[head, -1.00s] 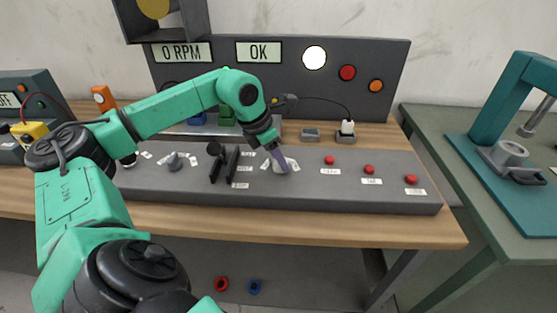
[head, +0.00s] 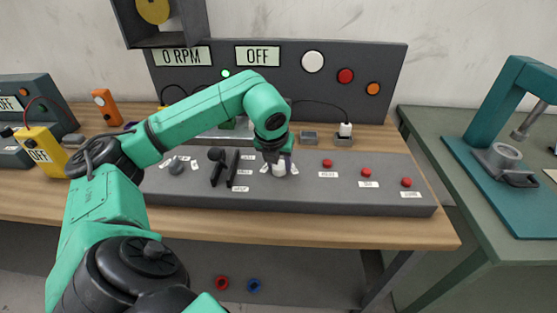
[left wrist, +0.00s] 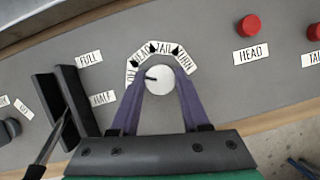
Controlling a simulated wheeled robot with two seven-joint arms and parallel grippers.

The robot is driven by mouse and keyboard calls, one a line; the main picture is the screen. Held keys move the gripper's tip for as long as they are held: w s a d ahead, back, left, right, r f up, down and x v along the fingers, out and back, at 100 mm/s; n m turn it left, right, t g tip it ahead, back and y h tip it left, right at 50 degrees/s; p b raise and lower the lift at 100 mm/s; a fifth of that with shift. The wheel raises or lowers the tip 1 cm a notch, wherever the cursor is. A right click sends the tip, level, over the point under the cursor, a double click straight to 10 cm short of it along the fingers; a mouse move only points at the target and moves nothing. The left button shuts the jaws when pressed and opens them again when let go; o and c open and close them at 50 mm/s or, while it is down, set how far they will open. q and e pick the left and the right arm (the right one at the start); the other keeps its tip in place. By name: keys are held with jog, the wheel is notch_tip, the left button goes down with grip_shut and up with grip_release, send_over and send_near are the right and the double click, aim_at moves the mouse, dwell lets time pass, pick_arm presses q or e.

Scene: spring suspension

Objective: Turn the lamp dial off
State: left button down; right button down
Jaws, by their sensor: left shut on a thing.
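The lamp dial is a round white knob (left wrist: 159,79) with a dark pointer mark on its left side, towards the leftmost label. Labels HEAD, TAIL and TURN fan around it; the leftmost label is partly hidden by a finger. In the head view the dial (head: 279,170) sits on the grey console under my left gripper (head: 275,164). In the left wrist view my left gripper (left wrist: 160,88) has its purple fingers shut on the dial's two sides. The panel display (head: 258,56) reads OFF. The round lamp (head: 313,61) is dull white. My right gripper is not in view.
Several red buttons (head: 366,172) stand on the console right of the dial. A yellow meter (head: 41,150) is at the far left. A green bench with a teal press (head: 490,120) is at the right.

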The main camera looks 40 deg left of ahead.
pick_arm(q)
jog(key=shift+n, duration=0.5)
jog(key=shift+c, duration=1.9)
grip_release()
jog(key=p+v, duration=0.2)
jog(key=v, duration=1.2)
jog(key=shift+d+r, duration=0.25)
jog(key=shift+r, duration=0.05)
jog(key=shift+w, duration=0.15)
